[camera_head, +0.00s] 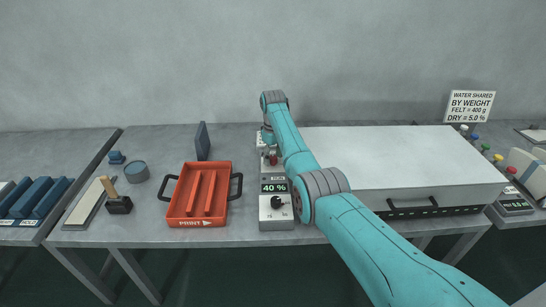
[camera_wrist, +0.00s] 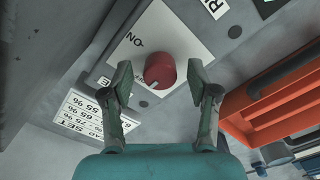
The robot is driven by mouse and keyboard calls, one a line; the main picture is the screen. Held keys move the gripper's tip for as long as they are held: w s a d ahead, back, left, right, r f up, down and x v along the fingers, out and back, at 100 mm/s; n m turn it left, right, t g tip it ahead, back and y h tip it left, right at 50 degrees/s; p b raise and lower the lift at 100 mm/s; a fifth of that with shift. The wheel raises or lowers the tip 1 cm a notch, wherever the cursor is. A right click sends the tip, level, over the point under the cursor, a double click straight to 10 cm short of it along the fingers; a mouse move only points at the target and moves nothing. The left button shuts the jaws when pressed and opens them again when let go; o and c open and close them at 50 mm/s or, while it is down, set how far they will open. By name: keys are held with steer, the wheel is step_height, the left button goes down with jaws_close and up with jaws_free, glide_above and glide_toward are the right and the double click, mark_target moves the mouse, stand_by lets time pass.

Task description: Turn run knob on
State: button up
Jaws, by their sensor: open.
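The red run knob (camera_wrist: 160,68) sits on a white plate in the wrist view. Its white pointer mark faces the lower left of that picture, away from the ON label (camera_wrist: 134,40), which reads upside down. My gripper (camera_wrist: 158,78) is open, with one finger on each side of the knob; I cannot tell whether either finger touches it. In the head view a small part of the red knob (camera_head: 273,160) shows beside my arm, which hides most of the gripper and the panel around it.
A grey control box with a 40 % display (camera_head: 273,188) and a black knob (camera_head: 277,202) stands in front. An orange tray (camera_head: 180,217) is to its left, and a large white-topped unit (camera_head: 400,150) to its right. Bare table lies between tray and control box.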

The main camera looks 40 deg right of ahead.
jaws_close()
steer(key=shift+m, duration=0.4)
steer(key=m, duration=0.3)
steer(key=shift+m, duration=0.4)
steer(key=m, duration=0.4)
steer(key=shift+m, duration=0.3)
steer(key=m, duration=0.8)
steer(key=shift+m, duration=0.3)
